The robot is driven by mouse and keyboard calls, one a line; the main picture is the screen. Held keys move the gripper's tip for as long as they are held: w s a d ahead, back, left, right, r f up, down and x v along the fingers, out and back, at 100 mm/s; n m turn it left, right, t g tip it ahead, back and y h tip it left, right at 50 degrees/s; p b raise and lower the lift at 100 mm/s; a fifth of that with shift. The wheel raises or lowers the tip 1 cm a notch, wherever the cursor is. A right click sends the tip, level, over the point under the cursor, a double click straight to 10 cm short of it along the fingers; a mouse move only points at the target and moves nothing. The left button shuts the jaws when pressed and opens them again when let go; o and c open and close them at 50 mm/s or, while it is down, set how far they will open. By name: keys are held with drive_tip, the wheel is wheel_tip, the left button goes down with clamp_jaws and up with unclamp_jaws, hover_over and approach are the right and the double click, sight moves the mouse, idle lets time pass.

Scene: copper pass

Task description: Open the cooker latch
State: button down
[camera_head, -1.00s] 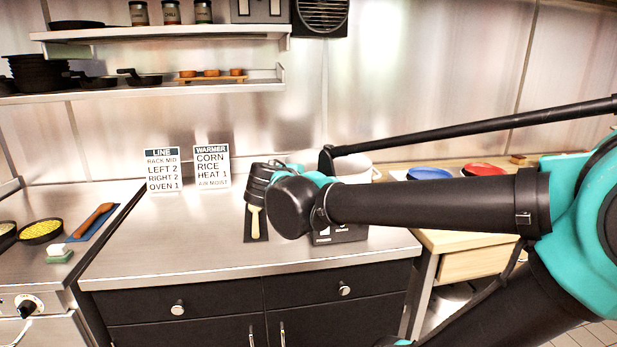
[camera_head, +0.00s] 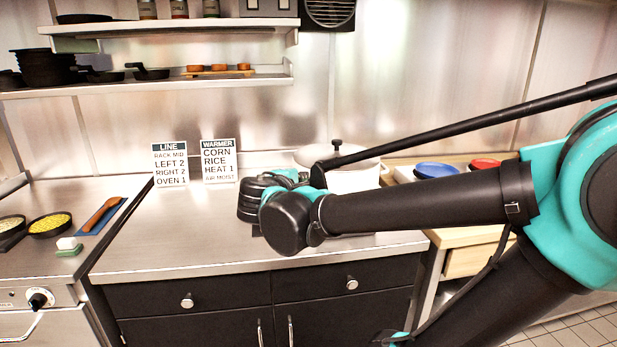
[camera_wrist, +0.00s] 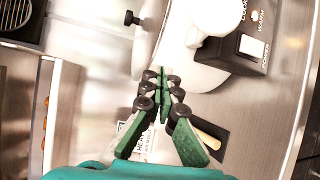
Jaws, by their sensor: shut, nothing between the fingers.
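The cooker (camera_head: 352,181) is a white pot with a pale lid and a black knob on top. It stands at the right back of the steel counter, partly behind my arm. In the wrist view the picture is turned: the lid (camera_wrist: 149,42) with its knob is left of the white body (camera_wrist: 215,15). A black panel (camera_wrist: 255,45) on the front has a white switch and COOK and WARM marks. My gripper (camera_wrist: 161,76) is shut and empty, its tips close to the cooker by the lid's lower edge. Touching or apart is unclear. I cannot make out the latch for certain.
A pale handle (camera_wrist: 209,134) lies on a dark mat beside my fingers. Two signs (camera_head: 170,164) stand at the counter's back. A blue bowl (camera_head: 437,170) and a red bowl (camera_head: 484,164) are on the right. The counter's left part is clear.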

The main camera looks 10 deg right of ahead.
drive_tip(key=f+v, duration=0.1)
drive_tip(key=v, duration=0.5)
drive_tip(key=shift+s+a+f, duration=0.25)
drive_tip(key=shift+s+f, duration=0.3)
drive_tip(key=shift+f, duration=0.05)
drive_tip(key=s+d+f+m+g+y, duration=0.2)
drive_tip(key=s+d+f+m+g, duration=0.1)
drive_tip(key=f, duration=0.6)
drive_tip(key=s+d+f+m+g+y, duration=0.3)
drive_tip(key=f+m, duration=0.3)
drive_tip(key=f, duration=0.4)
drive_tip(key=s+d+f+m+g+y, duration=0.2)
drive_tip(key=s+d+f+m+g, duration=0.1)
drive_tip(key=f, duration=0.6)
drive_tip(key=shift+s+d+f+m+y, duration=0.35)
drive_tip(key=shift+d+m, duration=0.3)
drive_tip(key=shift+m, duration=0.15)
